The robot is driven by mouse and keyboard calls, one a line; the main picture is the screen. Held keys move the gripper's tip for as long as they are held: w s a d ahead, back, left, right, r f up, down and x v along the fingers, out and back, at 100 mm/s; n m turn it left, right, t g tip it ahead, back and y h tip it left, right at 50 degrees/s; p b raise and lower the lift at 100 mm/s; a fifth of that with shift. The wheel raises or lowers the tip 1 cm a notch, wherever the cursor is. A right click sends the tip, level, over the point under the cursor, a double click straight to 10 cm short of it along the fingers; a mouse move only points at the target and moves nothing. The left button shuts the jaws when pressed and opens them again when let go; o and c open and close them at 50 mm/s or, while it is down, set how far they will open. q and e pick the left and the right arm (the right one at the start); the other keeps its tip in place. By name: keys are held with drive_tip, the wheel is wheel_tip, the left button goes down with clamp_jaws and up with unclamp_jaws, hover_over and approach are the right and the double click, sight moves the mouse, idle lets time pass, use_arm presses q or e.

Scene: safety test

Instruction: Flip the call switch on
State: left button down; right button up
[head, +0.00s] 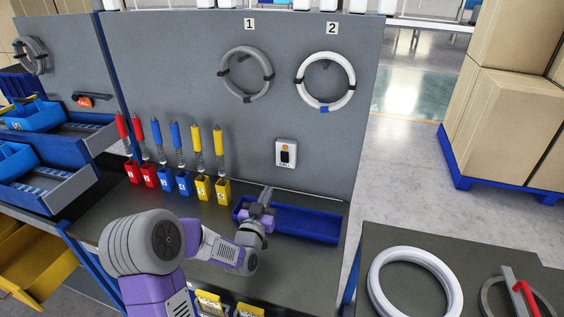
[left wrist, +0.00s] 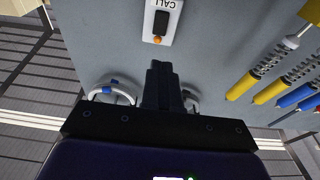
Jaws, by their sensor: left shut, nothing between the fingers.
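The call switch (head: 286,153) is a small white box on the grey upright panel, with an orange lamp above a black rocker and a label below. In the left wrist view the call switch (left wrist: 161,22) shows upside down at the top, just beyond the fingertips. I cannot tell which way its rocker is tipped. My left gripper (head: 267,192) is in front of the panel, over the blue tray, lower and to the left of the switch. Its fingers (left wrist: 160,72) are shut and empty, apart from the switch. My right gripper is not in view.
A blue tray (head: 315,239) lies on the bench below the switch. Coloured tools in red, blue and yellow holders (head: 204,188) stand to the left. A grey coil (head: 229,88) and white coil (head: 346,75) hang above. The panel around the switch is clear.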

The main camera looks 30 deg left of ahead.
sight(284, 155)
use_arm(q)
drive_tip(key=b+x, duration=0.1)
drive_tip(key=x, duration=1.3)
